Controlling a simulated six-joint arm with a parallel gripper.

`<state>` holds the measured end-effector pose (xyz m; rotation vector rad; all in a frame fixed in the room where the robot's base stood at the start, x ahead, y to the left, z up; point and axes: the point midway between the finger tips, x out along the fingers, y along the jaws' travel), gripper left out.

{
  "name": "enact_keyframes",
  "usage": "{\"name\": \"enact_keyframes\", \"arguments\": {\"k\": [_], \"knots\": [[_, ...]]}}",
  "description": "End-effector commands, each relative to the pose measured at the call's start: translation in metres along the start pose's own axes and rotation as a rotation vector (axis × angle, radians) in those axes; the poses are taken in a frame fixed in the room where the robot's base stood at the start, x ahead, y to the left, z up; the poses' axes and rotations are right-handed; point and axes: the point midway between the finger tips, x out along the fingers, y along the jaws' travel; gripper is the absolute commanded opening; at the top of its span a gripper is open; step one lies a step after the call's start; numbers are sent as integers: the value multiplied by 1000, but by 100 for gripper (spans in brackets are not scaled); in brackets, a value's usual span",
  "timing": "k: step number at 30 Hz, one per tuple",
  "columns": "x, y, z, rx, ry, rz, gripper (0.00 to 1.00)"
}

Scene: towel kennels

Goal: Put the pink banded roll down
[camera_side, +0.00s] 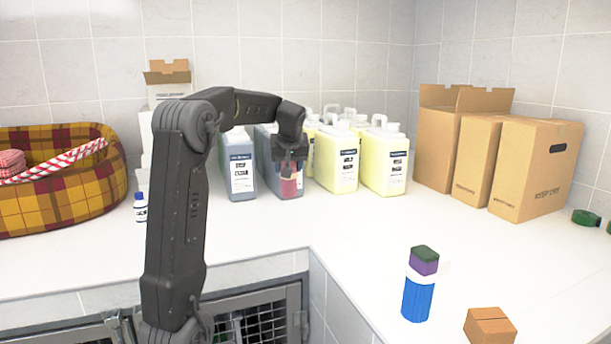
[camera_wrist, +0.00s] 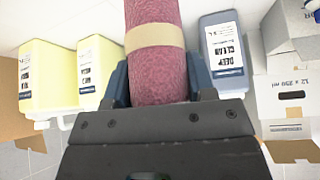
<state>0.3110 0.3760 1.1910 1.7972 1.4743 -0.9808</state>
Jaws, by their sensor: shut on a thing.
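The pink banded roll (camera_wrist: 158,72) is a rough pink towel roll with a tan band around it. In the wrist view it sits between the jaws of my gripper (camera_wrist: 162,88), which is shut on it. In the side view my gripper (camera_side: 291,160) holds the roll (camera_side: 289,187) upright in front of the blue jugs, where it looks small and partly covered by the jaws. I cannot tell whether its lower end touches the counter.
Blue jugs (camera_side: 240,172) and yellow jugs (camera_side: 384,165) stand behind the gripper. Cardboard boxes (camera_side: 530,175) are at right. A plaid pet bed (camera_side: 60,203) is at left. A blue bottle-like item (camera_side: 416,300) and small box (camera_side: 489,325) are in front. The middle counter is clear.

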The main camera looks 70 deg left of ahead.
Motion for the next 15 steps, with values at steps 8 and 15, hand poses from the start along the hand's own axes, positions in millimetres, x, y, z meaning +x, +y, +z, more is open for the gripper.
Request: {"name": "enact_keyframes", "arguments": {"k": [8,15], "knots": [[-31,15,29,1,-5,2,21],[-61,40,75,-15,-1,-11,21]]}}
